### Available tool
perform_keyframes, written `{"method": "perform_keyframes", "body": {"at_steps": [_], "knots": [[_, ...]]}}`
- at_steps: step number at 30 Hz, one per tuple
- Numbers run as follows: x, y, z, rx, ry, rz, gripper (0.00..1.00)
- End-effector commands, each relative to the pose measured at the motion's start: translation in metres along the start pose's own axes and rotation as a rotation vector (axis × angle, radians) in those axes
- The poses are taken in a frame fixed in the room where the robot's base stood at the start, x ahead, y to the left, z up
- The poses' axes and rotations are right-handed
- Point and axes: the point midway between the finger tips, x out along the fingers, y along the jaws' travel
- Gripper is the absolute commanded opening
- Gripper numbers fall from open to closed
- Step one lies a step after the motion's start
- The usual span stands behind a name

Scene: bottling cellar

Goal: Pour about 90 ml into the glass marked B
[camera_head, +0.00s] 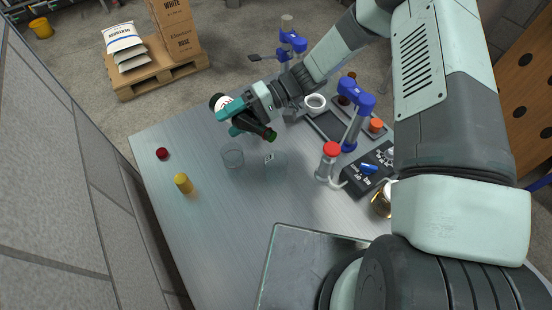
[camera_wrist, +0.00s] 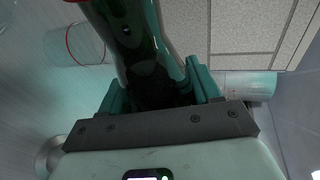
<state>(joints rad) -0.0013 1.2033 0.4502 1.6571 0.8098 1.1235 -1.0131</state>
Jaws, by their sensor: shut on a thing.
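My gripper (camera_head: 243,118) is shut on a dark green bottle (camera_head: 258,128) with a white label. The bottle is tilted, its base up to the left and its neck (camera_head: 271,136) pointing down to the right. A clear glass with a small white mark (camera_head: 277,162) stands below and close to the bottle's mouth; I cannot read the letter surely. A second clear glass (camera_head: 232,155) stands to its left. No stream of liquid shows, and the glasses' contents cannot be told. In the wrist view the bottle (camera_wrist: 130,35) runs up between the fingers, with clear glass-like shapes at left (camera_wrist: 90,52) and right (camera_wrist: 250,86).
A red-topped cylinder (camera_head: 329,158) and a black device (camera_head: 365,172) stand right of the glasses. A yellow piece (camera_head: 183,183) and a dark red piece (camera_head: 162,153) lie left. A white bowl (camera_head: 315,102) and blue stands (camera_head: 356,104) are behind. The table's front left is clear.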

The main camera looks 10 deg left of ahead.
Motion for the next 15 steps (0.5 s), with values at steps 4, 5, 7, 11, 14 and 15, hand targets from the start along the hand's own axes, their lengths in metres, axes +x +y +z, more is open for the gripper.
{"method": "perform_keyframes", "body": {"at_steps": [4, 5, 7, 11, 14, 15], "knots": [[0.0, -0.0009, -0.0001, -0.011, 0.003, -0.006, 0.15], [0.0001, -0.001, -0.0001, -0.012, 0.004, -0.007, 0.15], [0.0001, -0.0012, -0.0002, -0.017, 0.005, -0.009, 0.15], [0.0002, -0.0014, -0.0001, -0.027, 0.007, -0.013, 0.15], [0.0001, -0.0015, -0.0001, -0.034, 0.009, -0.016, 0.15], [0.0001, -0.0015, -0.0001, -0.036, 0.01, -0.017, 0.15]]}}
